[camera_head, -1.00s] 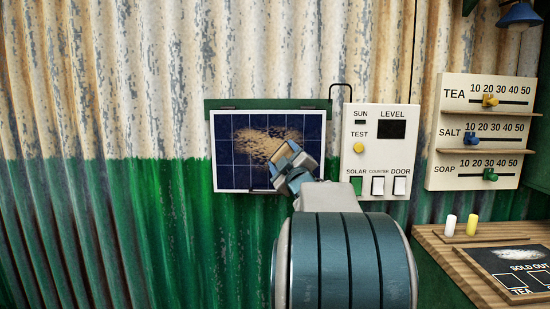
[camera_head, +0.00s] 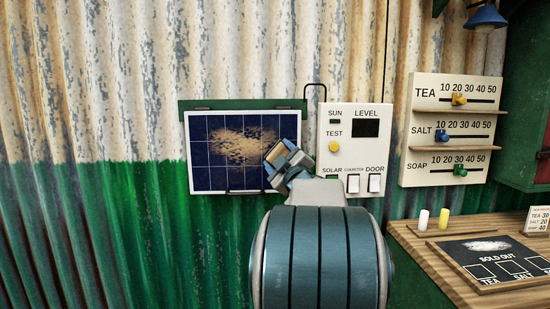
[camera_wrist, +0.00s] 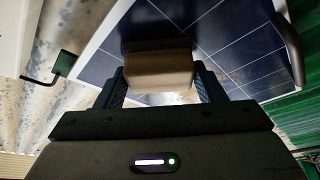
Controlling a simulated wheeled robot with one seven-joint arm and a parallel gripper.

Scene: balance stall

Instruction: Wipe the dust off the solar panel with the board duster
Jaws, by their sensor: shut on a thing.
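The solar panel (camera_head: 205,175) is a dark blue gridded sheet with a white border, mounted on the corrugated wall. A tan patch of dust (camera_head: 243,144) covers its upper middle. My gripper (camera_head: 279,163) is at the panel's right side, just right of the dust. In the wrist view it is shut on the board duster (camera_wrist: 158,72), a tan block with a dark face turned to the panel (camera_wrist: 235,45). Whether the duster touches the panel I cannot tell. My arm hides the panel's lower right corner.
A white control box (camera_head: 340,155) with switches is close to the panel's right. A slider board (camera_head: 450,167) hangs further right. Below it a wooden counter (camera_head: 415,237) holds two chalk-like sticks and a blackboard (camera_head: 505,248). The wall left of the panel is clear.

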